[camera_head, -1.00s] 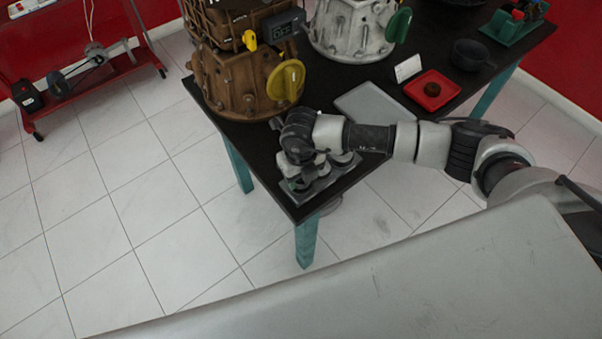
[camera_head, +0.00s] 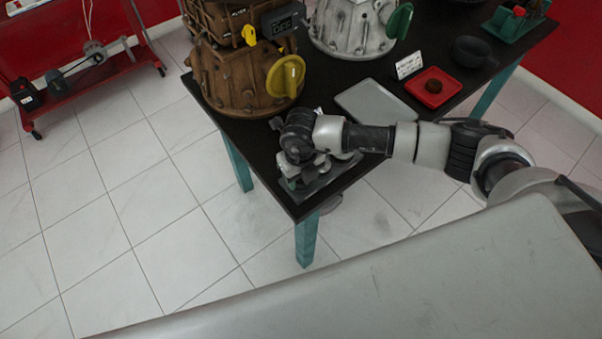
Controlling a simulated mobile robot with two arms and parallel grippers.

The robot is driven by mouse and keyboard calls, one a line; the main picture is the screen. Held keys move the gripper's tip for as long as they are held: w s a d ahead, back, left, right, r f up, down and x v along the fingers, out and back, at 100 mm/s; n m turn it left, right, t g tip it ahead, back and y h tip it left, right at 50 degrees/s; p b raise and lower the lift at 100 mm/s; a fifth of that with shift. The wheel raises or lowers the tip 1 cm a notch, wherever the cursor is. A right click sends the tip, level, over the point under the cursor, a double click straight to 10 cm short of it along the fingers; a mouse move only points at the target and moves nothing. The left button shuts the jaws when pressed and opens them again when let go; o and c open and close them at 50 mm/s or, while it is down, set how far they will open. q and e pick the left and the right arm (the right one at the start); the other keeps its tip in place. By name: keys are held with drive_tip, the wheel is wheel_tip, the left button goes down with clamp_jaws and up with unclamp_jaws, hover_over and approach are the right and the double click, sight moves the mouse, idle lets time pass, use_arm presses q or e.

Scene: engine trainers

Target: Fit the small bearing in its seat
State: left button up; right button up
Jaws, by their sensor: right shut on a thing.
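My right gripper (camera_head: 291,176) points down over a grey metal plate (camera_head: 322,186) with round parts on it, at the near corner of the black table. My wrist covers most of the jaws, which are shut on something. What they hold is too small and hidden to make out. I cannot pick out the small bearing or its seat, and cannot tell whether the held thing touches the plate. My left gripper does not show.
A brown engine housing (camera_head: 228,80) and a silver one (camera_head: 345,30) stand behind my right arm. A grey flat tray (camera_head: 375,105), a red dish (camera_head: 433,88), a small white card (camera_head: 410,64) and a black bowl (camera_head: 470,52) lie to the right on the table (camera_head: 232,128).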

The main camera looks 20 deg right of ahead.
drive_tip(key=shift+f, duration=0.1)
idle(0.3)
drive_tip(key=o, duration=1)
drive_tip(key=shift+o, duration=0.3)
drive_tip(key=shift+a, duration=0.1)
drive_tip(key=shift+d, duration=0.2)
